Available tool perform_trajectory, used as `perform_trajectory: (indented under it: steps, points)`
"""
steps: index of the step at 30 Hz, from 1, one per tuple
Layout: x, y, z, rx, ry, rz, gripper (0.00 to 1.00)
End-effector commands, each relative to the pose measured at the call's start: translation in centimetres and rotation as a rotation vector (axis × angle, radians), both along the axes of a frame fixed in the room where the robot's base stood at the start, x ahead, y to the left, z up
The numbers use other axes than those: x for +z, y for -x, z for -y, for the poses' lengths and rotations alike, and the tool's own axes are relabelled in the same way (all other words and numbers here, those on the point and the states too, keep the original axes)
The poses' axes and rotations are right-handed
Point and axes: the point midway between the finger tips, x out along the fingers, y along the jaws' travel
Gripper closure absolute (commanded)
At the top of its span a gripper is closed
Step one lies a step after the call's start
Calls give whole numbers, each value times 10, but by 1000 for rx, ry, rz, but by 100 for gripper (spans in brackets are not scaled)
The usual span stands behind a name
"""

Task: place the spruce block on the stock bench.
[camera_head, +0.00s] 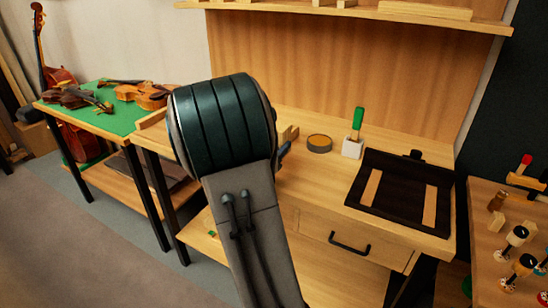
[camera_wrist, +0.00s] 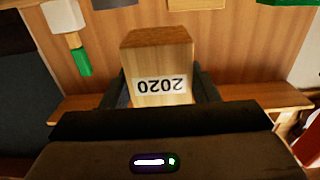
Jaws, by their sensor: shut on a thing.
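My gripper (camera_wrist: 161,88) is shut on a pale wooden block with a "2020" label, the spruce block (camera_wrist: 158,52). The label reads upside down in the wrist view. A dark finger lies along each side of the block. In the head view my arm hides the block and most of the gripper. The wooden bench (camera_head: 318,178) with a drawer stands behind and to the right of my arm. I cannot tell for certain that it is the stock bench. I cannot tell whether the block touches any surface.
On the bench are a round tin (camera_head: 319,143), a green-handled brush in a white holder (camera_head: 352,148) and a black tray (camera_head: 400,205) with two wooden strips. A green-topped table (camera_head: 118,121) with violins stands left. A tool table (camera_head: 483,240) stands right. Bare wood shows before the tin.

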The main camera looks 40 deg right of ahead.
Motion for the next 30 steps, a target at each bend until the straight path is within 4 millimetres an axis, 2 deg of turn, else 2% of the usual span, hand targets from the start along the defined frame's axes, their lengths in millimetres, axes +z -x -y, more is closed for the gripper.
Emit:
perform_trajectory:
  steps: [9,22,23,24,30]
  points:
    - [-39,-1,0,1,1,-3,72]
    - [-46,0,0,1,1,0,72]
    - [-44,0,0,1,0,0,37]
    - [-44,0,0,1,0,0,26]
    - [-44,0,0,1,0,0,24]
